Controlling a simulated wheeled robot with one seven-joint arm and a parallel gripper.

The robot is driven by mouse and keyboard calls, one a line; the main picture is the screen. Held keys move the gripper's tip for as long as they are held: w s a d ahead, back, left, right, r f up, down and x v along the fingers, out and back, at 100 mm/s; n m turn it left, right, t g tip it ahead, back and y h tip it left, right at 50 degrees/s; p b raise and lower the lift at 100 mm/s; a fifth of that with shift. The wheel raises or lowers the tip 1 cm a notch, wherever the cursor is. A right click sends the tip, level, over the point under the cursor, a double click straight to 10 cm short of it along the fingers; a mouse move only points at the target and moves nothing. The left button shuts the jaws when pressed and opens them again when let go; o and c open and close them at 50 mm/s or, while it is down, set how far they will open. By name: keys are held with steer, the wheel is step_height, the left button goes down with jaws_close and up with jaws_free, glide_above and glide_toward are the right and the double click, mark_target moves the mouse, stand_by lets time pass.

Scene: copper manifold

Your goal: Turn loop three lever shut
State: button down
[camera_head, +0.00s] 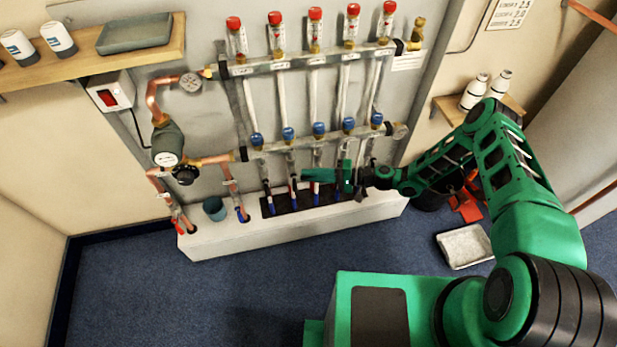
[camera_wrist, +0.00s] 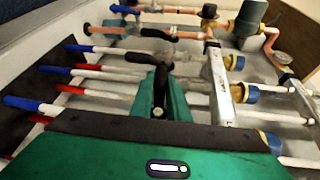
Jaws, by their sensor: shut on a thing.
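The manifold (camera_head: 320,60) has several loops, with a row of red-capped flow meters along its upper bar and blue caps along its lower bar (camera_head: 268,149). The middle loop's blue cap (camera_head: 319,128) sits above its pipe with red and blue bands (camera_head: 316,190). My gripper (camera_head: 312,175) reaches in from the right, in front of the pipes below the lower bar. In the wrist view my gripper (camera_wrist: 155,80) is shut around a black lever (camera_wrist: 160,92) standing among the pipes. The jaws hide part of the lever, and its exact angle is hard to tell.
Neighbouring pipes run close on both sides. A white tray (camera_head: 464,246) lies on the floor at right. The floor in front is clear.

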steer(key=shift+s+d+m+y, duration=0.1)
steer(key=shift+s+m+y, duration=0.25)
steer(key=shift+y, duration=0.35)
steer(key=shift+r, duration=0.1)
steer(key=c, duration=1.7)
jaws_free()
steer(key=shift+r, duration=0.1)
steer(key=shift+w, duration=0.1)
steer(key=shift+w+d, duration=0.1)
steer(key=shift+d, duration=0.35)
steer(key=d, duration=0.6)
steer(key=s+d, duration=0.1)
steer(key=d, duration=0.3)
steer(key=shift+w+r, duration=0.1)
